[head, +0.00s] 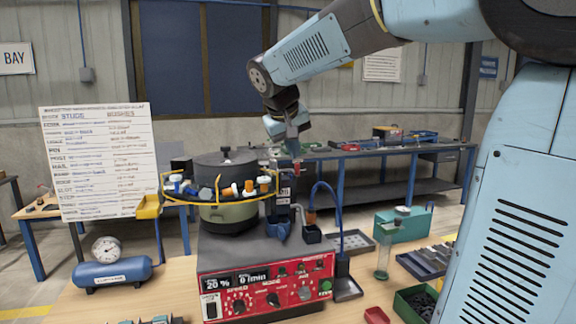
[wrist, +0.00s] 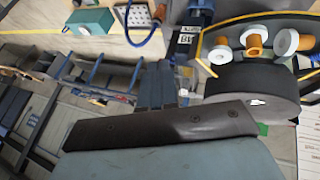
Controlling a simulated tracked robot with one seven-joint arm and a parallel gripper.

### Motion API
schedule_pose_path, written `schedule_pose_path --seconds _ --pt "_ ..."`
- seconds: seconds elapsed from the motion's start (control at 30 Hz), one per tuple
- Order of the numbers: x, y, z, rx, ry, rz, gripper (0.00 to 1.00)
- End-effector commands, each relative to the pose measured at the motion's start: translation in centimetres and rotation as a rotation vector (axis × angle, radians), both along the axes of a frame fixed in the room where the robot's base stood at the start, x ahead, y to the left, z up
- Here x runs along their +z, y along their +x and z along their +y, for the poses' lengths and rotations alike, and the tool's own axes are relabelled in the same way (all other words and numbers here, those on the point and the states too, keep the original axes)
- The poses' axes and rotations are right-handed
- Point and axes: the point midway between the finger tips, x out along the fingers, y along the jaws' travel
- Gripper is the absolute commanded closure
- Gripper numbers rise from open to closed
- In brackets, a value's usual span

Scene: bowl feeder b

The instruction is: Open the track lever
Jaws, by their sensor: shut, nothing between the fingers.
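The bowl feeder (head: 228,218) stands on a dark base, with a yellow-rimmed ring of coloured parts around it. My gripper (head: 293,150) is shut and empty, pointing down just right of the bowl's ring. A small red piece (head: 297,166) shows right below the fingertips; I cannot tell whether it is the track lever or whether the fingers touch it. In the wrist view my gripper's dark fingers (wrist: 155,88) are together. The bowl's dark round body (wrist: 255,88) and its orange and white parts are at the right there. The track lever is not clearly made out in either view.
A red control panel (head: 266,291) fronts the feeder. A blue hose (head: 325,187) arches to its right, near a teal box (head: 403,224) and a green bin (head: 414,304). A blue air tank with a gauge (head: 112,272) stands at left. A long workbench (head: 390,152) is behind.

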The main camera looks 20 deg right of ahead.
Motion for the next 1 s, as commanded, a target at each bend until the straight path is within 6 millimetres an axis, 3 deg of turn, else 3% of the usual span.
schedule_pose_path --seconds 0.1,0.3,0.77,1.0 --pt "0.6 3.3 1.1 -0.004 -0.044 -0.010 1.00" --pt "1.1 5.8 2.0 -0.012 -0.082 -0.024 1.00" --pt "1.0 6.1 2.0 -0.014 -0.085 -0.026 1.00" --pt "-1.2 7.3 0.9 -0.016 -0.086 -0.023 1.00"
